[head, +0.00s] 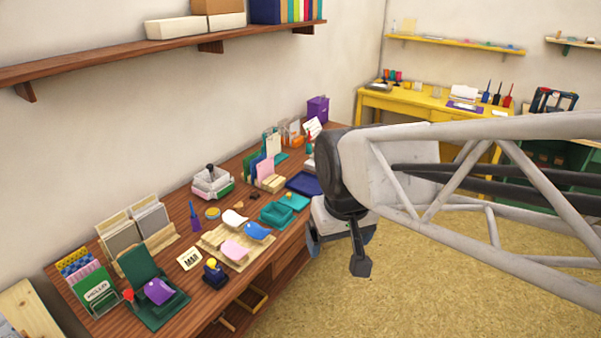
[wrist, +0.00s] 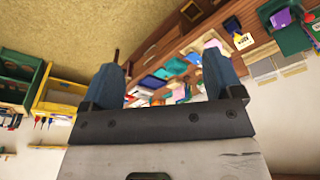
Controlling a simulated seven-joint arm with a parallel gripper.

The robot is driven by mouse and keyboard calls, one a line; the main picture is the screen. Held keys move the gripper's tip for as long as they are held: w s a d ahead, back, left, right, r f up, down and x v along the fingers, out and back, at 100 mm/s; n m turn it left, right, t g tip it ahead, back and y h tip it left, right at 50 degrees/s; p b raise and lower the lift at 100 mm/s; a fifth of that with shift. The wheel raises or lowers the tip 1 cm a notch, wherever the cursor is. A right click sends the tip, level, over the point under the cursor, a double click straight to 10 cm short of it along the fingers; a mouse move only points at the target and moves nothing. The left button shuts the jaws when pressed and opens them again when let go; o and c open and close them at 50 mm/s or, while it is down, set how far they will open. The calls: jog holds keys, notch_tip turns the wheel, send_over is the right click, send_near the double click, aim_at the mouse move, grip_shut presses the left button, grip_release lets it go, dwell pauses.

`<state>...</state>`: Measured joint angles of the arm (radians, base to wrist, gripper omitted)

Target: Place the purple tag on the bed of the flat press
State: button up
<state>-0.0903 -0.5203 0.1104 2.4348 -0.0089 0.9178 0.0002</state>
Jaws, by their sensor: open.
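The purple tag (head: 158,291) lies over the bed of the green flat press (head: 165,311) at the near left end of the bench. The press lid (head: 139,264) stands raised behind it. The tag (wrist: 281,18) and the press (wrist: 293,40) also show at the upper right of the wrist view. My gripper (head: 340,240) is out over the floor, right of the bench and well away from the tag. In the wrist view its two blue fingers (wrist: 162,58) are wide apart with nothing between them.
On the wooden bench, a pale rack (head: 225,258) holds pink, blue and white tags. A yellow-topped stamp (head: 214,273) stands right of the press, and card holders (head: 88,290) stand left of it. A wall shelf (head: 120,63) hangs above. Open floor (head: 340,305) lies in front.

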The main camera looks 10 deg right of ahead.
jog(key=s+d+m, duration=0.1)
jog(key=s+d, duration=0.2)
jog(key=s, duration=0.3)
jog(key=shift+s+d+f, duration=0.15)
jog(key=shift+d+f, duration=0.05)
jog(key=shift+d, duration=0.05)
jog(key=shift+c, duration=0.4)
dwell(0.7)
